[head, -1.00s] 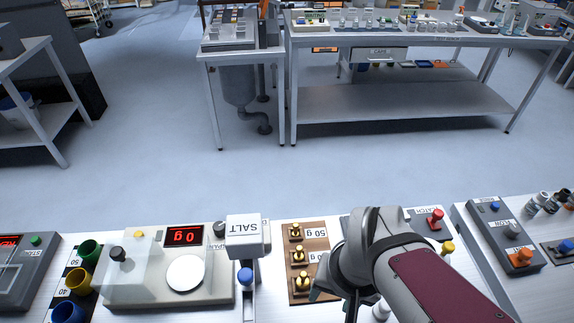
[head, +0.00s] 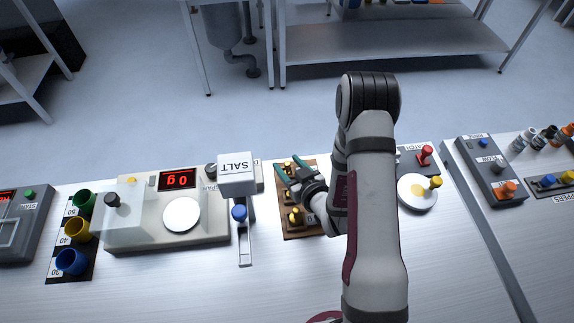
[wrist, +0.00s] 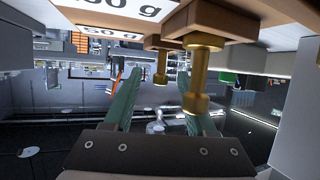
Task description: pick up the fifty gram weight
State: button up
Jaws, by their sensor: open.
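The wooden weight board (head: 283,232) is in the middle of the bench in the head view. A brass weight (head: 294,216) shows at its near end. My gripper (head: 289,167) is open over its far part, and my arm hides the board's right side. In the wrist view, which looks upside down, the farther brass weight (wrist: 161,66) appears between the two green fingers (wrist: 160,76), beside a "50 g" label (wrist: 105,32). I cannot tell whether the fingers surround it. A nearer brass weight (wrist: 198,75) overlaps the right finger in that view.
The salt dispenser (head: 237,175) stands close left of the board. Left of it is a scale (head: 182,214) reading 0 g, then coloured cups (head: 75,232). A white round plate (head: 416,193) with a yellow knob and a switch box (head: 490,170) lie right of my arm.

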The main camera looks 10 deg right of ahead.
jog(key=shift+w+a+f, duration=0.15)
jog(key=shift+w, duration=0.25)
grip_shut()
